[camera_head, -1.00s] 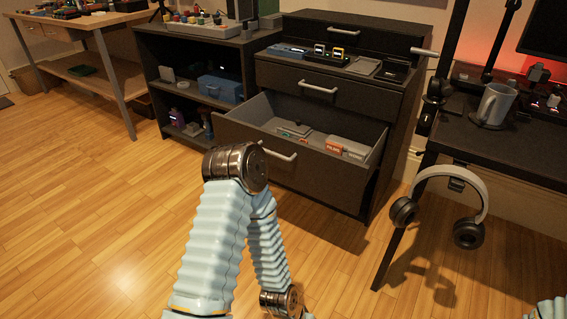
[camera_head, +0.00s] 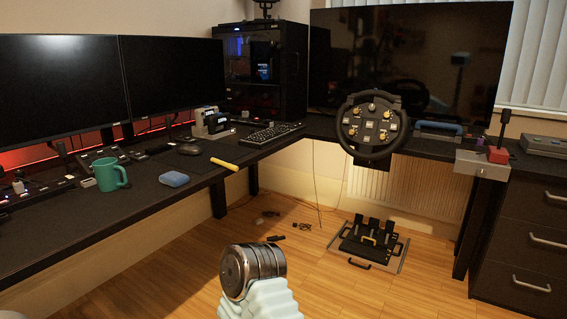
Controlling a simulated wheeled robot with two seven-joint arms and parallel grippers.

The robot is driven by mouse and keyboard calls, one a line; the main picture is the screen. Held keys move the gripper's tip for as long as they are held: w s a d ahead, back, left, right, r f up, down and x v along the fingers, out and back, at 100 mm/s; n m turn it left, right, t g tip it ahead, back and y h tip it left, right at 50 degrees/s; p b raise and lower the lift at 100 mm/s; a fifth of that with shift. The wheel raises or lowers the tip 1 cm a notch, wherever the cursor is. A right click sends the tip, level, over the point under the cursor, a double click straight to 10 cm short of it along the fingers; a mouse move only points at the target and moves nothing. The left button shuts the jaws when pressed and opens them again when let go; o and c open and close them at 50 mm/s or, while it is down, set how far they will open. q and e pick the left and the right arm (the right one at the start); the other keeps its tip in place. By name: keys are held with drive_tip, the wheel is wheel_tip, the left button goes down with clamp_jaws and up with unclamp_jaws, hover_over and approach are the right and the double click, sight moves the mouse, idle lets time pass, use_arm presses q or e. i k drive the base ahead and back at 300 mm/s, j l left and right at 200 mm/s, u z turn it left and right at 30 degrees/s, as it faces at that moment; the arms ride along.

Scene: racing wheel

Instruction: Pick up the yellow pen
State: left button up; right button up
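A yellow pen-like bar (camera_head: 225,164) lies at the front edge of the black desk (camera_head: 150,200), in the left-middle of the view. Its right end seems to reach the desk edge. Part of one of my arms, a pale blue sleeve with a dark metal joint, shows at the bottom centre, below and apart from the pen. Neither of my grippers shows.
A blue block (camera_head: 174,179), a teal mug (camera_head: 111,174), a mouse (camera_head: 189,149) and a keyboard (camera_head: 270,134) are on the desk. A steering wheel (camera_head: 371,127) is mounted at the back. Pedals (camera_head: 368,242) sit on the floor. Drawers (camera_head: 525,235) stand right.

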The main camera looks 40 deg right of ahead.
sight(232, 167)
drive_tip(key=l+z, duration=0.1)
drive_tip(key=z, duration=0.25)
drive_tip(key=l+z, duration=0.1)
drive_tip(key=z, duration=0.25)
drive_tip(key=i+z, duration=0.1)
drive_tip(key=z, duration=0.25)
